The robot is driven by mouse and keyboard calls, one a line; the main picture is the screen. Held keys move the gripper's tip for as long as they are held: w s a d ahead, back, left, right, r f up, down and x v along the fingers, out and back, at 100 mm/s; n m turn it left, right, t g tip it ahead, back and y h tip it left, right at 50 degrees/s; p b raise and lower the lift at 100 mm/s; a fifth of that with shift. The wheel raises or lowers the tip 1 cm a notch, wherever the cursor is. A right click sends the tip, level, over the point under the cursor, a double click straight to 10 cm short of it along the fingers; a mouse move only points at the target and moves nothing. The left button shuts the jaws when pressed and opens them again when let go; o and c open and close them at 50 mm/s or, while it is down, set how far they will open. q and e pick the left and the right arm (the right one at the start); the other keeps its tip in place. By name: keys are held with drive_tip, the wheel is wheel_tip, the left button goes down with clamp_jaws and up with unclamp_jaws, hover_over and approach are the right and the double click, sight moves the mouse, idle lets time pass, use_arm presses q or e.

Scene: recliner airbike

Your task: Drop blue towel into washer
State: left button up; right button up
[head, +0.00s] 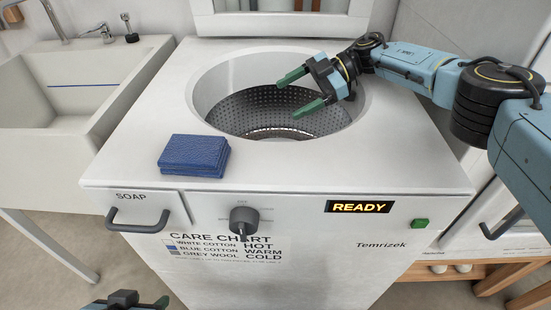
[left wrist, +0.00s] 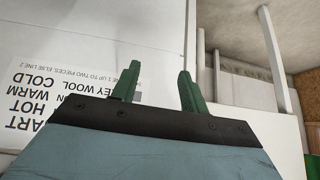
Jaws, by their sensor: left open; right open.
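The folded blue towel (head: 195,155) lies on the washer's white top, at the front left of the opening. The washer (head: 280,184) has a round open tub (head: 270,112) with a perforated dark drum. My right gripper (head: 302,92) is over the tub opening, fingers apart and empty, to the right of the towel and away from it. My left gripper (head: 125,299) shows only in part at the bottom edge of the head view, low in front of the washer. In the left wrist view its two green fingers (left wrist: 157,88) are apart with nothing between them.
A white sink (head: 60,90) with a tap stands to the left. The washer front has a soap drawer handle (head: 138,222), a knob (head: 244,221), a READY display (head: 359,207) and a green button (head: 420,224). A raised lid (head: 283,24) stands behind the tub.

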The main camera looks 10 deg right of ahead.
use_arm(q)
drive_tip(key=s+a+f+g+y+p, duration=0.1)
drive_tip(key=s+a+f+g+p, duration=0.2)
drive_tip(key=f, duration=0.5)
drive_tip(key=shift+s+a+g+p, duration=0.3)
drive_tip(key=shift+s+g, duration=0.1)
drive_tip(key=shift+s, duration=0.1)
use_arm(e)
wheel_tip(320, 180, up, 10)
drive_tip(key=shift+f, duration=0.2)
